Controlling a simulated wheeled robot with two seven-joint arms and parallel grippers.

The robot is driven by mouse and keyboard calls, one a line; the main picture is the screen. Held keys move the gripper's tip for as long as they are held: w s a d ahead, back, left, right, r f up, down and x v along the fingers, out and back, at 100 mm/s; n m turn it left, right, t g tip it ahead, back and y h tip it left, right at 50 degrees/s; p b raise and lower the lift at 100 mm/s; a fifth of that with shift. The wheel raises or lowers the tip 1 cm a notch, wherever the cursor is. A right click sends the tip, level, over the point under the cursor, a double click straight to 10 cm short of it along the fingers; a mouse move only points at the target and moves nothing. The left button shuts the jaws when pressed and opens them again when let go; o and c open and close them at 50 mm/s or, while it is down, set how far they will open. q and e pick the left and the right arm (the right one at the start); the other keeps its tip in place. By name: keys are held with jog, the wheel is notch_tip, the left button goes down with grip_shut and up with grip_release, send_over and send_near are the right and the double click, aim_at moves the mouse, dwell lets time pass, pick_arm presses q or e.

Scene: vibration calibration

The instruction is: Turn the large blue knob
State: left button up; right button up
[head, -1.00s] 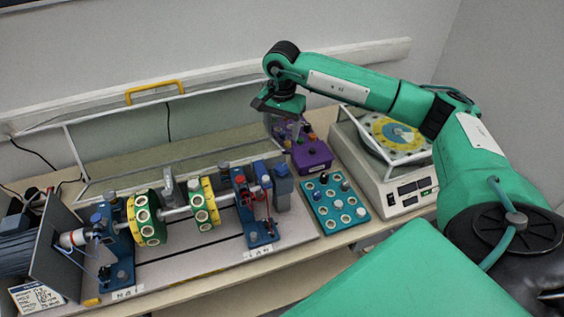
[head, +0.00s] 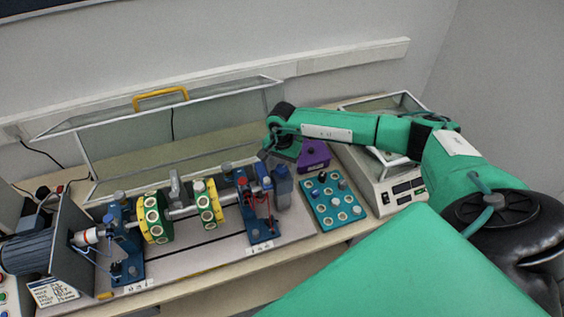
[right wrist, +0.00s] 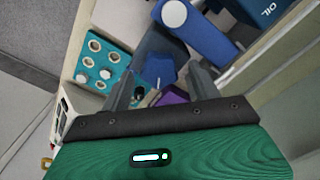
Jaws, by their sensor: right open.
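The large blue knob (right wrist: 158,71) shows in the right wrist view, in the gap between my right gripper's two fingers. My right gripper (right wrist: 164,76) is open, with one finger on each side of the knob in the picture. I cannot tell whether either finger touches it. In the head view my right gripper (head: 284,150) is low over the bench, left of the purple box (head: 315,156). Its fingertips and the knob are hidden there by my wrist and nearby parts. My left gripper is not in view.
A teal tray (head: 317,212) with several round sockets lies right of the shaft rig with yellow-green discs (head: 154,216). A blue-grey block (head: 283,188) stands close in front of my right gripper. A glass-lidded machine (head: 402,187) is at right. The open clear cover (head: 130,150) is behind.

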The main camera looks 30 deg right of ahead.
jog(key=c, duration=1)
jog(key=shift+o, duration=0.2)
